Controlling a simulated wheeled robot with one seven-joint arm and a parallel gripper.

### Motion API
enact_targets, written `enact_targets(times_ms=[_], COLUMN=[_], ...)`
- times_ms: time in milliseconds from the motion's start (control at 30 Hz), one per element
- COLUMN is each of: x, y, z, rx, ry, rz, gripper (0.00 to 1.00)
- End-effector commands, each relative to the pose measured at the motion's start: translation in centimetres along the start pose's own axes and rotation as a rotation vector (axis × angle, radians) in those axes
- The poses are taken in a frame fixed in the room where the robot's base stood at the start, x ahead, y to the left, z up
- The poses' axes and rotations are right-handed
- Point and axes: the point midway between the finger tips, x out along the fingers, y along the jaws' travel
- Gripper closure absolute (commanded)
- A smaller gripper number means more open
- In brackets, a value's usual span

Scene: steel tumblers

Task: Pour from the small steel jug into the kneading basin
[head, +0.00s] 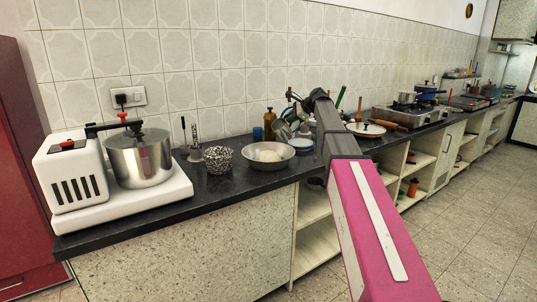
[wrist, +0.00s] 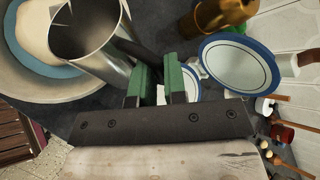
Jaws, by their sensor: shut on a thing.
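The small steel jug (wrist: 108,48) is held at my gripper (wrist: 160,78), whose green fingers are shut on its dark handle. In the wrist view the jug's open mouth lies over the kneading basin (wrist: 22,88). In the head view the jug (head: 282,131) is tilted, just above and behind the basin's right side. The basin (head: 252,164) stands on the dark counter with a pale dough mound (head: 268,155) in it. A blue patch (wrist: 60,68) shows beside the dough in the wrist view. I cannot see any stream from the jug.
A speckled black-and-white bowl (head: 218,159) stands left of the basin. A brown bottle (head: 270,124) is behind it. Blue-rimmed plates (wrist: 238,65) lie close to my gripper. A white grinder with a steel drum (head: 141,160) fills the counter's left end.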

Motion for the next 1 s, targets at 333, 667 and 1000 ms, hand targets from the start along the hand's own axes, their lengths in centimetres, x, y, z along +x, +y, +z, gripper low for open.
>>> enact_targets(times_ms=[333, 667, 1000], x=[0.2, 1.3, 1.7], y=[-2.1, -2.2, -2.0], z=[-3.9, -6.9, -7.8], rx=[0.256, 0.461, 0.536], ry=[-0.185, -0.336, -0.392], rz=[0.101, 0.185, 0.216], gripper=[1.00, 1.00, 1.00])
